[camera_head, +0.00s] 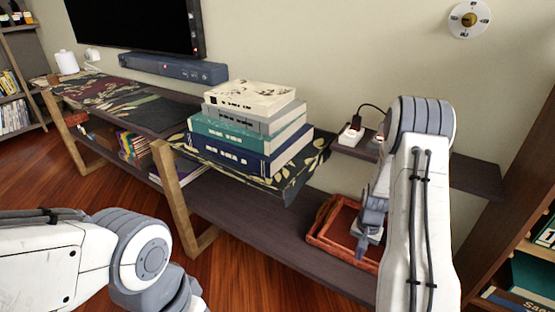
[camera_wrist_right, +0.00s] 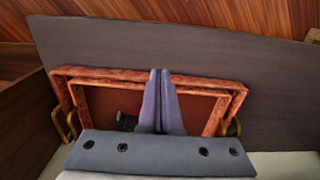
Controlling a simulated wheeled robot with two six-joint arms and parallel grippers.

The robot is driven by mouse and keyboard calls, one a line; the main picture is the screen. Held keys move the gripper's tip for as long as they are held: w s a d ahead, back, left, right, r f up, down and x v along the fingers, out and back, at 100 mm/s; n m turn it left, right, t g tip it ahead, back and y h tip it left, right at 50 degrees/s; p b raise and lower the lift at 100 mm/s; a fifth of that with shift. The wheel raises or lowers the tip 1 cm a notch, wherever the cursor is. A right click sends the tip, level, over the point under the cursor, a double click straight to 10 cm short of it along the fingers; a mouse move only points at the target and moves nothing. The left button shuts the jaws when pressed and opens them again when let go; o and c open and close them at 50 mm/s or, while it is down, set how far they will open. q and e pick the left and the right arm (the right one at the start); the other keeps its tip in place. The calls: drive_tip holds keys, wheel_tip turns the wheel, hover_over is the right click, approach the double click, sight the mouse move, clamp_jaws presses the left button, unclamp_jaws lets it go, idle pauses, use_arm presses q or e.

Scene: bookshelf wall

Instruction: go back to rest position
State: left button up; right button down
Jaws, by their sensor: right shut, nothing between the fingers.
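My right arm reaches over the low shelf. My right gripper (camera_head: 371,220) is shut and empty above a reddish-brown wooden tray (camera_head: 322,231). In the right wrist view, the shut fingers (camera_wrist_right: 159,75) lie together over the tray (camera_wrist_right: 90,74), which shows two stacked-looking rims and brass-coloured handles. I cannot tell whether the fingers touch the tray. A small dark item shows beside the fingers and is partly hidden. My left arm comes in at the lower left of the head view, bent, with its gripper out of frame.
A stack of books (camera_head: 248,128) stands on a patterned cloth (camera_head: 292,182) left of my right arm. A small upper shelf (camera_head: 475,175) with a white charger (camera_head: 351,136) is behind the arm. A dark bookcase (camera_head: 510,165) stands at the right. Wooden floor (camera_head: 250,275) is clear between my arms.

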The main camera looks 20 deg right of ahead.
drive_tip(key=s+a+r+n, duration=0.1)
drive_tip(key=a+r+n, duration=0.2)
drive_tip(key=a+r, duration=0.45)
drive_tip(key=s+a+r+n, duration=0.1)
drive_tip(key=a+r+n, duration=0.25)
drive_tip(key=a, duration=0.65)
drive_tip(key=s+a+r+n, duration=0.1)
drive_tip(key=a+r+n, duration=0.2)
drive_tip(key=a+r, duration=0.45)
drive_tip(key=s+a+r+n+y, duration=0.1)
drive_tip(key=s+a+r+n, duration=0.3)
drive_tip(key=s, duration=0.4)
drive_tip(key=s+a+r+n, duration=0.1)
drive_tip(key=s+a+n, duration=0.3)
drive_tip(key=s+a, duration=0.3)
wheel_tip(320, 180, up, 26)
drive_tip(key=s+p, duration=0.2)
drive_tip(key=p, duration=2.4)
drive_tip(key=shift+d+r, duration=0.15)
drive_tip(key=shift+d, duration=0.2)
